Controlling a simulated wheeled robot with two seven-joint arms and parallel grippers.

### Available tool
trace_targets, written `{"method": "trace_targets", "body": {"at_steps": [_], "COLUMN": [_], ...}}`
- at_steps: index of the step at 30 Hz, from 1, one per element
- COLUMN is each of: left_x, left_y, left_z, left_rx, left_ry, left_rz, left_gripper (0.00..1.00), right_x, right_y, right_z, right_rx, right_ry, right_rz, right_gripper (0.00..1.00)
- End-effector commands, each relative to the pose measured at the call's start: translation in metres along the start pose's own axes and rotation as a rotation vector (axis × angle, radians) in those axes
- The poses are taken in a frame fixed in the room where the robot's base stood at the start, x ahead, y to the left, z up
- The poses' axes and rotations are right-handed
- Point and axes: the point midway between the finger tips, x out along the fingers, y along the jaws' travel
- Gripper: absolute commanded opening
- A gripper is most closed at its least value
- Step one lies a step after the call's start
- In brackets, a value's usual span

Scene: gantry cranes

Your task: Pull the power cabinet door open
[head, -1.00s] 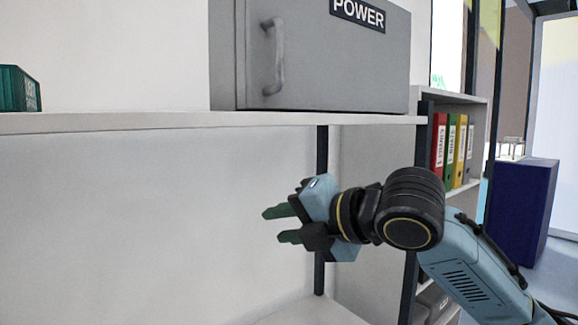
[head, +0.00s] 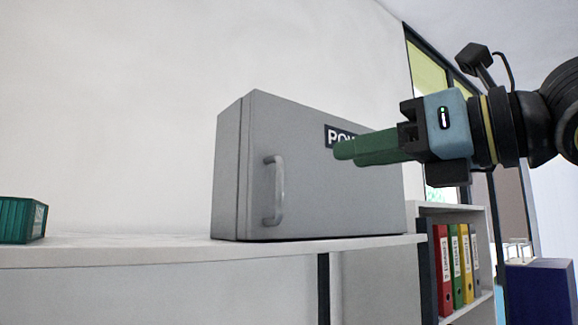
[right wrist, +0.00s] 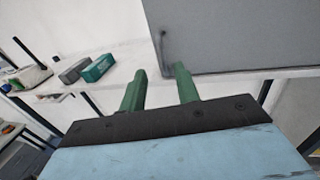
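The grey power cabinet (head: 320,200) stands on the white shelf with its door shut. Its label is partly covered by my right gripper in the head view. The door handle (head: 274,190) is a vertical grey bar near the door's left edge. My right gripper (head: 345,150) has green fingers pointing left, in front of the label, right of and above the handle. In the right wrist view the two fingers (right wrist: 158,82) are spread apart with nothing between them. The handle (right wrist: 162,52) shows beyond the fingertips there, not touched. My left gripper is not in view.
The white shelf (head: 150,254) runs under the cabinet. A green box (head: 22,220) sits on it at the left, with clear shelf between. Binders (head: 455,262) stand in a rack at the lower right, beside a blue cabinet (head: 540,290).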

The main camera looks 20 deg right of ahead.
Motion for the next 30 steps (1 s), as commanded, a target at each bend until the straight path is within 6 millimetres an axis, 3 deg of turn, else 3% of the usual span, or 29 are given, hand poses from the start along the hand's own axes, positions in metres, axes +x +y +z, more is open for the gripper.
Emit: {"method": "trace_targets", "body": {"at_steps": [9,15,21,30], "left_x": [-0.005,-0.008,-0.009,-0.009], "left_y": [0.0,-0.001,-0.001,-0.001], "left_z": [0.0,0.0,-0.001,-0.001], "left_rx": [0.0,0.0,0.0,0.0], "left_ry": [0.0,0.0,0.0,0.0], "left_rz": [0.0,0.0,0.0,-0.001], "left_gripper": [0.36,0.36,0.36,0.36], "right_x": [0.069,0.101,0.115,0.116], "right_y": [0.001,0.001,0.0,0.0], "right_z": [0.0,0.0,-0.001,-0.001], "right_rx": [0.002,0.003,0.003,0.003], "right_ry": [0.003,0.002,0.001,0.0], "right_rz": [0.003,0.001,0.001,0.0], "right_gripper": [0.32,0.32,0.32,0.3]}}
